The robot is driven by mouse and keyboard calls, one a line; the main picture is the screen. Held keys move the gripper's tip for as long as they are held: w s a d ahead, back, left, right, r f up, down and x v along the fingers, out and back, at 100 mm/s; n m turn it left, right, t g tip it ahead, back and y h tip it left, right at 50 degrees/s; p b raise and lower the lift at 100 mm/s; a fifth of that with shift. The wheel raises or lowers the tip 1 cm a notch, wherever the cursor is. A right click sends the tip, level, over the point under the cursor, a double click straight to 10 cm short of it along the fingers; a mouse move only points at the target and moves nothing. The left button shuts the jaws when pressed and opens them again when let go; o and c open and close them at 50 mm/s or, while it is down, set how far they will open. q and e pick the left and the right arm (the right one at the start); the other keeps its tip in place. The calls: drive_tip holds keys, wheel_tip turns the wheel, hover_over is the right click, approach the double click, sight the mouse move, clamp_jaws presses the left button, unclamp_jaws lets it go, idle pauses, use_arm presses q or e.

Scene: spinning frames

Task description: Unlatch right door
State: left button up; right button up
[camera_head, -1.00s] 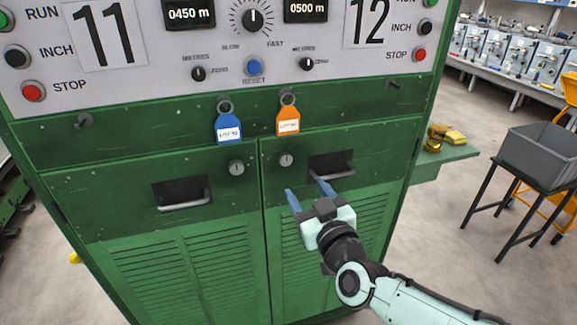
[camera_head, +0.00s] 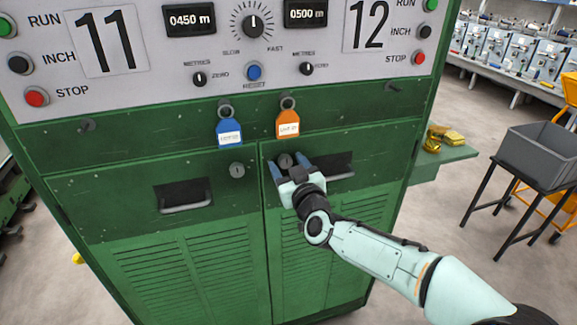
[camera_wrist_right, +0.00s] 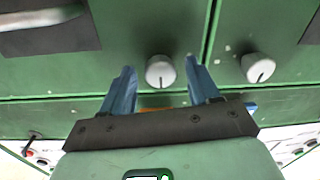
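The right door (camera_head: 330,225) of the green cabinet is closed. Its round silver latch knob (camera_head: 285,160) sits near the door's upper left corner, left of a recessed handle (camera_head: 338,172). My right gripper (camera_head: 288,170) is at this knob, with its blue fingers open. In the right wrist view the knob (camera_wrist_right: 160,72) shows between the two fingertips (camera_wrist_right: 159,72), with a gap on each side. Its slot mark points roughly straight down in that view. I cannot tell how deep the fingers reach past the knob. My left gripper is not in view.
The left door (camera_head: 165,225) has its own knob (camera_head: 237,170), close to the right one, and a handle (camera_head: 185,205). A blue tag (camera_head: 229,132) and an orange tag (camera_head: 288,123) hang above. A grey bin (camera_head: 545,150) stands on a rack at right.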

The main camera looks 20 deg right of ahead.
clamp_jaws()
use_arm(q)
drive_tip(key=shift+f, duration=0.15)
use_arm(e)
drive_tip(key=shift+f+m+b, duration=0.1)
drive_tip(key=shift+m+b, duration=0.35)
drive_tip(key=shift+m, duration=0.15)
drive_tip(key=shift+m+b, duration=0.8)
drive_tip(key=shift+m, duration=0.3)
drive_tip(key=m+b, duration=0.3)
drive_tip(key=m, duration=0.3)
drive_tip(key=shift+m, duration=0.3)
drive_tip(key=m+b, duration=0.1)
drive_tip(key=m, duration=0.1)
drive_tip(key=m+b, duration=0.1)
drive_tip(key=m, duration=0.1)
drive_tip(key=shift+a+m+t+h, duration=0.1)
drive_tip(key=shift+m+t+h, duration=0.2)
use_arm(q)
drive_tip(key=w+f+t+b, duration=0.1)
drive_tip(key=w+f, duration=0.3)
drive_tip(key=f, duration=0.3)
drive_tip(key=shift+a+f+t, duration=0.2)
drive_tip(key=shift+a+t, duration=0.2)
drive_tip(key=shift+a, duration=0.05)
use_arm(e)
drive_tip(key=shift+m, duration=1.9)
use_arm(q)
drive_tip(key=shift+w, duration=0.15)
